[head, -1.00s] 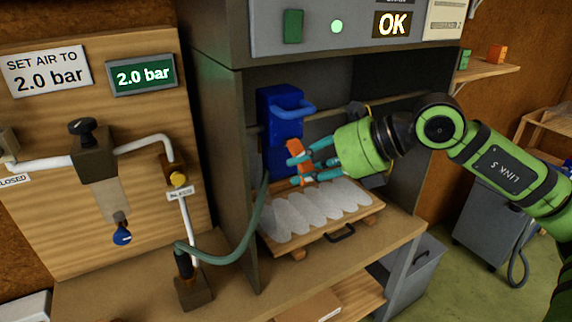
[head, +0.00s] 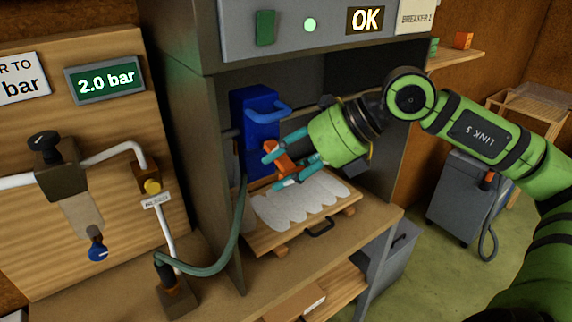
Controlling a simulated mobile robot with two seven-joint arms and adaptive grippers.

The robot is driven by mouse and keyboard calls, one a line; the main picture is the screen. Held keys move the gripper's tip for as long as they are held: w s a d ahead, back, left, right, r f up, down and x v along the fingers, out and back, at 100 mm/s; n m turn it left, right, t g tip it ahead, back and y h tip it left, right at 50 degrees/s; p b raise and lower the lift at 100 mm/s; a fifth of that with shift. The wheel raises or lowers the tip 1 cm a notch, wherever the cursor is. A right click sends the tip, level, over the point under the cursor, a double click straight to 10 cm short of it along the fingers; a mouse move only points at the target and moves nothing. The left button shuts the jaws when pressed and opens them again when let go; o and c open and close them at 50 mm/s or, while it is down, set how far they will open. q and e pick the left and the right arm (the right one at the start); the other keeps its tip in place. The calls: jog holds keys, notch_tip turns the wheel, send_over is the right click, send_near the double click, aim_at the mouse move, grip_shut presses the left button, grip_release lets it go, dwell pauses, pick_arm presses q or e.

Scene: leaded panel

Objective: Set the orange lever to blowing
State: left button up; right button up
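The orange lever (head: 278,158) is in front of the blue unit (head: 254,118) inside the grey cabinet and leans, its top to the left. My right gripper (head: 272,165) reaches in from the right, its teal fingers spread, one above and one below the lever. The lever lies between them, and I cannot tell whether either finger touches it. The mark for blowing is not visible. My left gripper is not in view.
A tray of pale glass pieces (head: 305,205) lies just below the gripper. A green hose (head: 232,238) runs along the cabinet's left edge. The display (head: 107,80) reads 2.0 bar, and the OK lamp panel (head: 366,20) is lit.

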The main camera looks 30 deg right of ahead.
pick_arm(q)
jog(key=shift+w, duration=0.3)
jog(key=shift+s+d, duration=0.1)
pick_arm(e)
jog(key=shift+r, duration=0.15)
jog(key=shift+s+d+r, duration=0.25)
jog(key=shift+d+r, duration=0.05)
jog(key=shift+r, duration=0.05)
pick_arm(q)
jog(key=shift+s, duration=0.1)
pick_arm(e)
jog(key=v, duration=1)
jog(key=shift+s+d, duration=0.25)
jog(key=shift+s, duration=0.05)
jog(key=shift+r, duration=0.1)
